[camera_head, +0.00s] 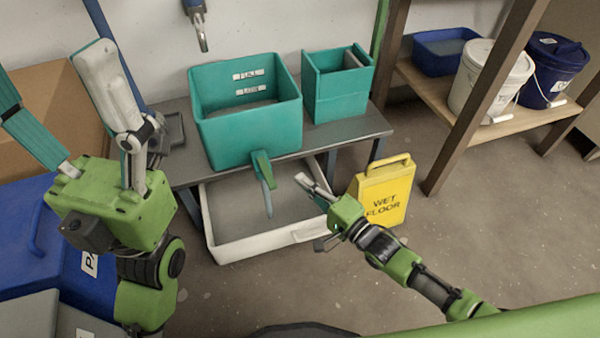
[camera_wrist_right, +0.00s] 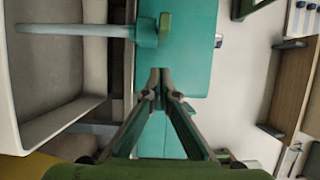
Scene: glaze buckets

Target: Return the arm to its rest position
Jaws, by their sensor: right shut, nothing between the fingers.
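My right gripper (camera_head: 308,184) is in front of the shelf bench, above the right part of the white tray, with its arm coming in from the lower right. Its fingers are together and empty; they also meet in the right wrist view (camera_wrist_right: 160,76). It is apart from the green tap (camera_head: 263,167) of the teal tank (camera_head: 248,137). My left gripper (camera_head: 48,78) is large at the left, fingers pointing up and spread apart, with nothing seen between them.
A pale stream or spout (camera_head: 268,199) hangs from the tap over the white tray (camera_head: 262,248). A yellow wet floor sign (camera_head: 384,190) stands close right of my right gripper. A smaller teal box (camera_head: 335,100) is on the bench. Buckets (camera_head: 490,75) stand on the right shelf. Floor at right is clear.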

